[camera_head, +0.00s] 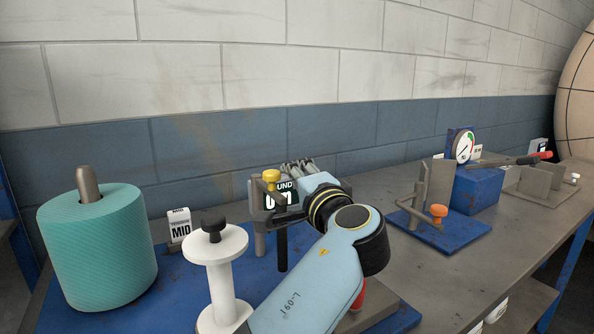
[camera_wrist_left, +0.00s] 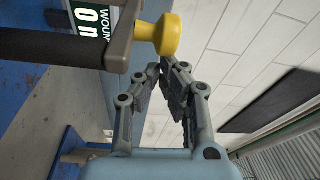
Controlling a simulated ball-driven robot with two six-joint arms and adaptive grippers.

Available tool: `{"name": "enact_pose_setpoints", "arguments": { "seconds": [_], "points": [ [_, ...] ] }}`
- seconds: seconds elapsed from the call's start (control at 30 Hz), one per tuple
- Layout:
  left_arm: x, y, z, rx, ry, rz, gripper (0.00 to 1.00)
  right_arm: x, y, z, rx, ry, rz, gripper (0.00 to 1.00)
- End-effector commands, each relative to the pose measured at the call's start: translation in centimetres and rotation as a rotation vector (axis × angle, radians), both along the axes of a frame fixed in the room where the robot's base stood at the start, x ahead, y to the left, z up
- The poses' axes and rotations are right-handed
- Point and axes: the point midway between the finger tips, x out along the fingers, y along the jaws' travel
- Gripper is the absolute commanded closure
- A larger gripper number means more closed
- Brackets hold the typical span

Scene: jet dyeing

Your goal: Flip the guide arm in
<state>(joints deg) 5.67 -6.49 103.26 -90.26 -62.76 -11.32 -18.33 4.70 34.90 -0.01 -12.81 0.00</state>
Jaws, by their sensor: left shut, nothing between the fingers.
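The guide arm is a grey metal bar (camera_wrist_left: 120,38) with a yellow knob (camera_wrist_left: 176,36) at its end and a black rod (camera_wrist_left: 45,47) running off to the left. In the head view the yellow knob (camera_head: 271,176) stands above the blue base, with the black rod (camera_head: 282,247) below it. My left gripper (camera_wrist_left: 160,68) is shut and empty. Its fingertips are right by the knob; I cannot tell whether they touch. In the head view its fingers (camera_head: 294,168) show behind my wrist, which hides part of the guide arm's station. My right gripper is not in view.
A teal yarn package (camera_head: 97,245) and a white spool (camera_head: 217,262) stand to the left, near a MID sign (camera_head: 180,228). An orange-knobbed fixture (camera_head: 438,212) and a gauge (camera_head: 464,147) are to the right.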

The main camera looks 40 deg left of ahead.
Motion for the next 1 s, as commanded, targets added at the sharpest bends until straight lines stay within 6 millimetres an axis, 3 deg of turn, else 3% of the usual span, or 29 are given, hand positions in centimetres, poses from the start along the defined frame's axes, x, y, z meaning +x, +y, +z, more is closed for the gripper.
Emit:
{"name": "enact_pose_setpoints", "arguments": {
  "seconds": [0.33, 0.47, 0.6, 0.8, 1.0],
  "points": [
    [-0.4, 0.1, 0.0, 0.001, 0.002, -0.027, 1.0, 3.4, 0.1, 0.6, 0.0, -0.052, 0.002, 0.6],
    [-1.3, 0.0, 0.2, 0.002, 0.001, -0.107, 1.0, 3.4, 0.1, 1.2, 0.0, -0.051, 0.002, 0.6],
    [-2.4, 0.0, -0.1, 0.0, -0.001, -0.122, 1.0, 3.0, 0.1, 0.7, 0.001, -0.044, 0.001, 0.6],
    [-2.5, 0.0, 0.0, -0.001, -0.001, -0.121, 1.0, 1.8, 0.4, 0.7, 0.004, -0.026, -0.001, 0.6],
    [-2.3, 0.0, 0.1, 0.0, -0.001, -0.122, 1.0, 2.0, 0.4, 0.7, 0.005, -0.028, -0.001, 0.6]
  ]
}}
